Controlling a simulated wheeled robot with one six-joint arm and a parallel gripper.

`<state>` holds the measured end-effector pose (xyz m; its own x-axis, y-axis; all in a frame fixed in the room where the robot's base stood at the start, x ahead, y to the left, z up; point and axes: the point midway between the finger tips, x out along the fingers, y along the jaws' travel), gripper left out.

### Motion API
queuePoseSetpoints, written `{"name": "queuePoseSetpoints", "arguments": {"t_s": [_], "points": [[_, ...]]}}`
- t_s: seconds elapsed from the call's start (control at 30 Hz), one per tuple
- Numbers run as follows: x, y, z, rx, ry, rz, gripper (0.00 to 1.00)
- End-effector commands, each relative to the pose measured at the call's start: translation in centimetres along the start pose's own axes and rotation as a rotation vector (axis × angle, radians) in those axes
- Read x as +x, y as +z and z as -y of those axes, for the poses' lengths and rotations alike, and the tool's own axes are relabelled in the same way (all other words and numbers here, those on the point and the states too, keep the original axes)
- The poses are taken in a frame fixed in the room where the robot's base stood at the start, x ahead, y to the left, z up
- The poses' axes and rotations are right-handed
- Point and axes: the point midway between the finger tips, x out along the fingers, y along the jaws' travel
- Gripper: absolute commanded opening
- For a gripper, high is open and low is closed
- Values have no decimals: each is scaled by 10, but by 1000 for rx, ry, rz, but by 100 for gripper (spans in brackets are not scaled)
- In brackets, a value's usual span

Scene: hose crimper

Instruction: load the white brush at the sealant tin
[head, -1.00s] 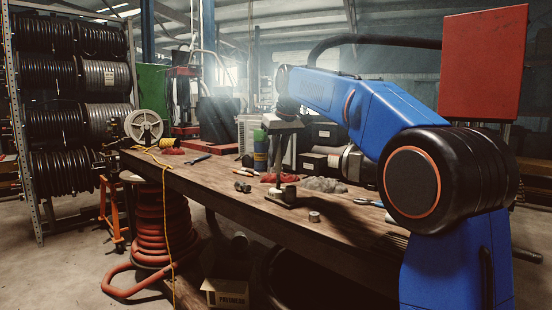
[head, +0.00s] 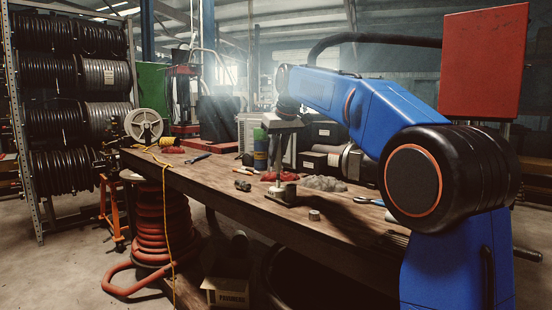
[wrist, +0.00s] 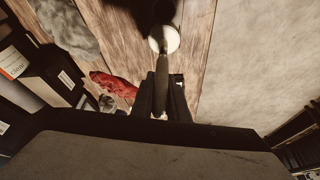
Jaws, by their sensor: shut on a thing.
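My gripper (wrist: 163,108) is shut on the slim handle of the brush (wrist: 162,72), which points away from the wrist.
A hose reel (head: 143,125) stands at the far left end. The front left of the bench is mostly clear.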

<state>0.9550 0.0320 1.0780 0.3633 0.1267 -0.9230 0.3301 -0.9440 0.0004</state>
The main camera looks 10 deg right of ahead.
Motion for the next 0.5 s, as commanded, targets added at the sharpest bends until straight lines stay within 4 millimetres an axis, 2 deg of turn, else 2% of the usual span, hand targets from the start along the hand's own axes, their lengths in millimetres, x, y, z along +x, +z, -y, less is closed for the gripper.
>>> {"name": "queuePoseSetpoints", "arguments": {"t_s": [0.27,0.5], "points": [[2,0,0,0,-1,5,0],[-10,-5,0,0,0,2,0]]}}
